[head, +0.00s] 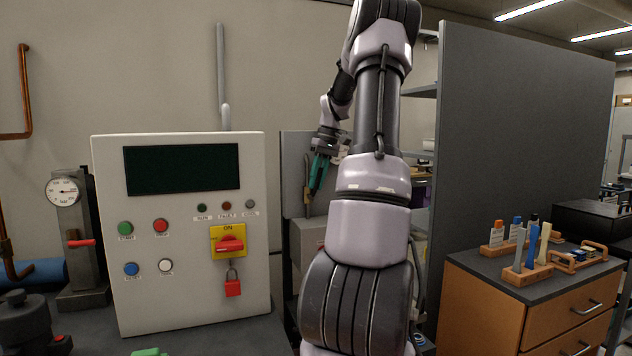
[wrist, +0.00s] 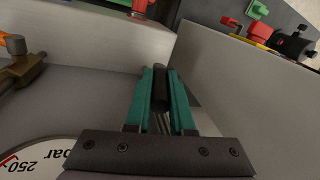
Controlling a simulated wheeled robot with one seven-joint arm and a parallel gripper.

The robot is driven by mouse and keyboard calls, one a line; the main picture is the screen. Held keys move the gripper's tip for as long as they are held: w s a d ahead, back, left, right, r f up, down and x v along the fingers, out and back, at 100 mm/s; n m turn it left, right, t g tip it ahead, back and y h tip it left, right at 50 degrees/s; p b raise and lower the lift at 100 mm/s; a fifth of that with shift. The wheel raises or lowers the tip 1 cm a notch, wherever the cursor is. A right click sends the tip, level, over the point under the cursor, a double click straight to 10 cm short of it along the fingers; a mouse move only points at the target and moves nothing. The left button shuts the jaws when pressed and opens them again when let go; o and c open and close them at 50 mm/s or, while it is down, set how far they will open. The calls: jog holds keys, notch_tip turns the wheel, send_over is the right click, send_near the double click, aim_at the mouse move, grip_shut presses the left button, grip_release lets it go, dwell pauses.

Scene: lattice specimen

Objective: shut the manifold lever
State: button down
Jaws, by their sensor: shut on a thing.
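My gripper (head: 318,172) reaches down beside a grey panel behind the white control box. In the wrist view its two teal fingers (wrist: 161,90) are shut on a dark rounded bar (wrist: 160,82). The bar looks like a lever's grip, but I cannot tell for sure that it is the manifold lever. Its far end and mounting are hidden. A brass valve with an orange handle (wrist: 17,46) is at the left of the wrist view. A gauge dial (wrist: 40,158) marked bar and 250 shows at lower left, partly covered by the gripper.
The white control box (head: 185,290) with buttons and a red switch stands left of my arm. A gauge post (head: 80,265) with a red lever is further left. A tall grey partition (head: 520,130) and a wooden drawer cabinet (head: 490,315) stand at right.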

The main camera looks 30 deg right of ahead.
jog(key=c, duration=0.8)
grip_release()
jog(key=v, duration=1.1)
jog(key=shift+c, duration=1.4)
jog(key=shift+w+a+f+n, duration=0.1)
jog(key=shift+a+n, duration=0.3)
jog(key=c, duration=0.5)
jog(key=a+n+h, duration=0.1)
jog(key=a+n, duration=0.1)
jog(key=n, duration=0.1)
jog(key=a+n+g+h, duration=0.1)
jog(key=a+n+h, duration=0.2)
jog(key=a+n, duration=0.1)
jog(key=n, duration=0.1)
jog(key=shift+n+g+h, duration=0.3)
jog(key=shift+h, duration=0.1)
grip_shut()
jog(key=a+r+n+t+h, duration=0.15)
jog(key=a+n+h, duration=0.25)
jog(key=n, duration=0.4)
jog(key=x, duration=0.9)
jog(key=shift+d, duration=0.3)
